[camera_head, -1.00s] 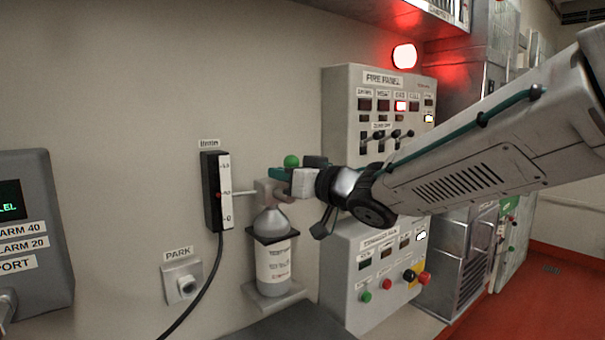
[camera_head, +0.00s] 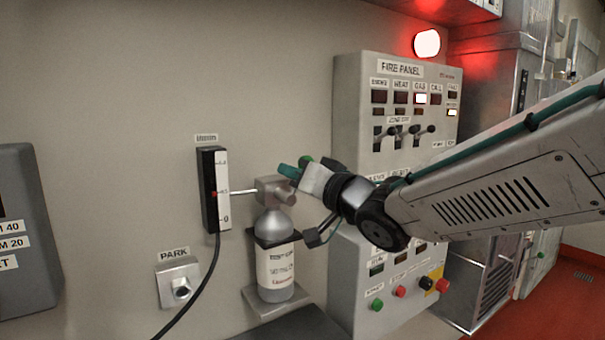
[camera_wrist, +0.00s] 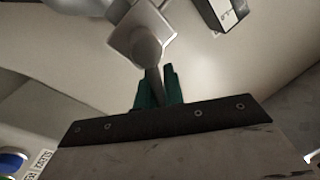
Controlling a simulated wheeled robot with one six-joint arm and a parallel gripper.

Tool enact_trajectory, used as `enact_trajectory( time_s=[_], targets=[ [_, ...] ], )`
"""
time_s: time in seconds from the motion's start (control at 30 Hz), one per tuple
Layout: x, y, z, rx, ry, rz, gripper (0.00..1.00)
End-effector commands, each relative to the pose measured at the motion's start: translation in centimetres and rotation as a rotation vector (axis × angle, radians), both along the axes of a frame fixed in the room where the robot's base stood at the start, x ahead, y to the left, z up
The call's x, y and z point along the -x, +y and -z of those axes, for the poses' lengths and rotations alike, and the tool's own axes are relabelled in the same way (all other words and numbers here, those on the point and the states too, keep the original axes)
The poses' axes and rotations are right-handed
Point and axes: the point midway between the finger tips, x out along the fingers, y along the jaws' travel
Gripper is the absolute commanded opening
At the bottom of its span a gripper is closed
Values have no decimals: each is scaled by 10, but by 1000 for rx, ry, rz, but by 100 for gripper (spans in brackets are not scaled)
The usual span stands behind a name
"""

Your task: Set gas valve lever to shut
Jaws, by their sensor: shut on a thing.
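The gas bottle (camera_head: 275,265) stands upright on a small wall bracket, with a grey valve head (camera_head: 272,190) on top. My gripper (camera_head: 288,171) is at the upper right of the valve head, its teal fingers tilted. In the wrist view, the teal fingers of my gripper (camera_wrist: 157,90) close around a narrow grey lever (camera_wrist: 153,88) that runs from the rounded valve part (camera_wrist: 147,48). The lever is mostly hidden in the head view.
A black gauge (camera_head: 209,190) is joined to the valve by a thin pipe. A PARK socket (camera_head: 179,284) with a cable nearby is at lower left. The fire panel (camera_head: 360,85) stands close behind my gripper, with its GAS light and a red lamp (camera_head: 427,43) lit.

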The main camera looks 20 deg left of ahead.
Motion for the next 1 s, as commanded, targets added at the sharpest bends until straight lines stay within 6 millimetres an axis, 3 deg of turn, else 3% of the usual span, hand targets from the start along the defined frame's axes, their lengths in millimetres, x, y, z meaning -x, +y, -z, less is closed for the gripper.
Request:
enact_trajectory(
  time_s=[0.03, 0.2, 0.23, 0.3, 0.67, 1.0],
  targets=[
    [-3, -2, -11, -18, -11, 6, 0],
    [-3, -3, -11, -18, -12, 8, 0],
    [-3, -3, -11, -18, -12, 8, 15],
    [-3, -3, -11, -18, -12, 8, 32],
    [1, -6, -6, -9, -8, 3, 32],
    [25, -56, -1, -10, -9, 7, 32]
  ],
)
